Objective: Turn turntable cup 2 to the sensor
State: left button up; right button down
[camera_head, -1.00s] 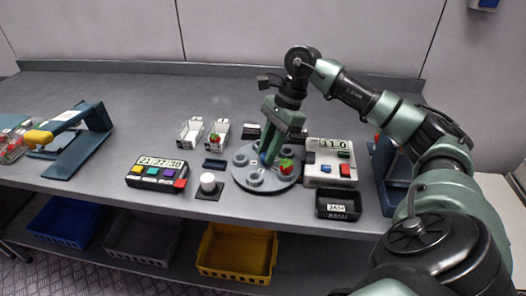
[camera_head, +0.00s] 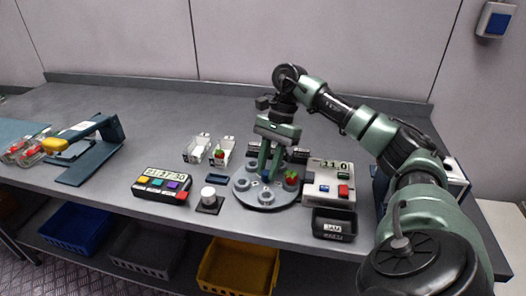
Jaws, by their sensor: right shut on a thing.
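The grey round turntable (camera_head: 262,203) sits near the table's front edge, with several grey cups around its top. A red berry with green leaves (camera_head: 291,180) sits in a cup on its right side. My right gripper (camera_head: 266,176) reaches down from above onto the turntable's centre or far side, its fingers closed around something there. The fingers hide much of what they hold; I cannot tell which part or cup it is. Cup numbers are not readable. The sensor cannot be told for certain. My left gripper is not in view.
A white device (camera_head: 330,190) reading 11.0 with red and blue buttons stands right of the turntable, a black tray (camera_head: 334,224) in front. A button box (camera_head: 162,186) and a white cylinder (camera_head: 208,194) are left. Two white punnets (camera_head: 197,149) stand behind. Yellow bin (camera_head: 238,268) below.

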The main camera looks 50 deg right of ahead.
jog(key=shift+w+r+n, duration=0.1)
jog(key=shift+n, duration=0.5)
dwell(0.3)
jog(key=c, duration=1.2)
grip_release()
jog(key=shift+p+v, duration=0.8)
jog(key=shift+v, duration=3.15)
jog(key=shift+w+a, duration=0.1)
